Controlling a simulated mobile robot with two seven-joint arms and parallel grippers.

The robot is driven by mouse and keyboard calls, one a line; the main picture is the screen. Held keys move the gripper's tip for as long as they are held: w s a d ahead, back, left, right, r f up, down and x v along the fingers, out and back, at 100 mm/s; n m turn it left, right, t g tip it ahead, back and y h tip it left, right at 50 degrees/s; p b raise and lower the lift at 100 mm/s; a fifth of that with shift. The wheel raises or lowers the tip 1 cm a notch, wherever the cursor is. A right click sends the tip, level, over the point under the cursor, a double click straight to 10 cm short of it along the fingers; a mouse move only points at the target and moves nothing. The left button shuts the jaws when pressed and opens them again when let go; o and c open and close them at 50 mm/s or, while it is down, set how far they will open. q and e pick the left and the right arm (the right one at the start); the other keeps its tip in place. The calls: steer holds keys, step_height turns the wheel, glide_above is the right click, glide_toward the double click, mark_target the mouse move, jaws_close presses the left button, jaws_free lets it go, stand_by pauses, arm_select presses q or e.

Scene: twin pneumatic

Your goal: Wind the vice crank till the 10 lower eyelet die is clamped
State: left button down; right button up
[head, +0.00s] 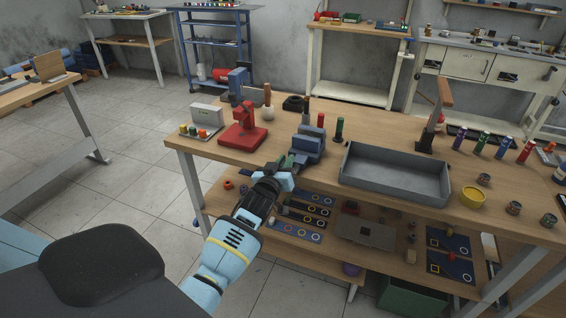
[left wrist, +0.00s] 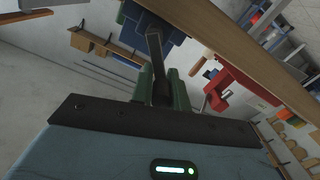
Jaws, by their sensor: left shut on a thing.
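A blue-grey vice (head: 309,146) stands at the front edge of the wooden workbench, and its blue body shows at the top of the left wrist view (left wrist: 148,24). My left gripper (head: 284,174) is at the vice's near side, just off the bench edge. In the left wrist view its green fingers (left wrist: 162,88) are shut on the dark bar of the vice crank (left wrist: 156,62). I cannot make out the 10 lower eyelet die or whether the jaws touch it; the vice's jaw gap is too small to read. My right gripper is not in view.
A red press (head: 243,130) stands left of the vice and a grey tray (head: 395,180) right of it. A green-capped cylinder (head: 339,130) stands behind, between vice and tray. A lower shelf with blue tool mats (head: 297,232) lies under the bench. Floor is clear at left.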

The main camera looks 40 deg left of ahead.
arm_select(q)
steer(key=shift+w+d+r+m, duration=0.1)
steer(key=shift+d+m, duration=0.3)
steer(key=shift+m, duration=0.75)
steer(key=shift+w+d+r+m, duration=0.1)
steer(key=shift+d+m, duration=0.25)
steer(key=shift+m, duration=0.75)
steer(key=shift+w+d+r+m, duration=0.1)
steer(key=shift+d+m, duration=0.3)
steer(key=shift+m, duration=0.75)
steer(key=c, duration=1.4)
jaws_free()
steer(key=shift+s, duration=0.1)
steer(key=shift+r, duration=0.1)
steer(key=shift+d, duration=0.1)
